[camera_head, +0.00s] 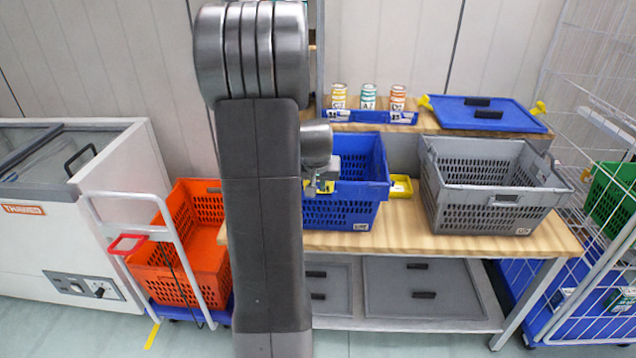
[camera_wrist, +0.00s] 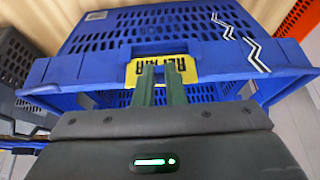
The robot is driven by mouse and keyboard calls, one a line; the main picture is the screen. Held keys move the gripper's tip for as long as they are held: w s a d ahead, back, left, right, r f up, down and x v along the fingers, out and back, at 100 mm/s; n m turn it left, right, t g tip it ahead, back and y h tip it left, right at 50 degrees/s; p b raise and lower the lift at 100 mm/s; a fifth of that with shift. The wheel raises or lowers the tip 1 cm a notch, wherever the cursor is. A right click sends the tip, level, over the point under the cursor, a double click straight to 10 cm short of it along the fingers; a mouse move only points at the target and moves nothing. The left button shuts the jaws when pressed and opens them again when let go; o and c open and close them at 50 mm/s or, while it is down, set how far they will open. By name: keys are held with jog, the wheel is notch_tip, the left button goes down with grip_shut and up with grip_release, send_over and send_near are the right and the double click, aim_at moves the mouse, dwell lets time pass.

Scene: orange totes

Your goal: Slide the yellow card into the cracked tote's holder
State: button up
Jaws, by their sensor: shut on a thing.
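The blue tote (camera_head: 341,214) stands on the wooden bench, partly hidden by my arm. In the wrist view the blue tote (camera_wrist: 90,72) has a black-and-white zigzag crack mark (camera_wrist: 240,42) to the right of the card. My gripper (camera_wrist: 162,72) is shut on the yellow card (camera_wrist: 187,68), which has dark lettering partly covered by the fingers. The card is at the tote's rim band, in front of the wall. A holder cannot be made out apart from the card, so I cannot tell whether the card sits inside it. In the head view my gripper (camera_head: 323,184) is at the blue tote.
A grey tote (camera_head: 490,190) stands to the right, with a small yellow tray (camera_head: 401,187) between the totes. An orange tote (camera_head: 178,275) is on a trolley at left. Small cans (camera_head: 368,97) and a blue lid (camera_head: 485,113) sit on the shelf behind.

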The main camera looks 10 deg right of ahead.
jog(key=shift+f+b, duration=0.6)
jog(key=shift+f, duration=0.15)
jog(key=o, duration=0.7)
jog(key=shift+o, duration=0.2)
jog(key=v, duration=1.3)
jog(key=shift+r, duration=0.4)
jog(key=shift+s+a, duration=0.1)
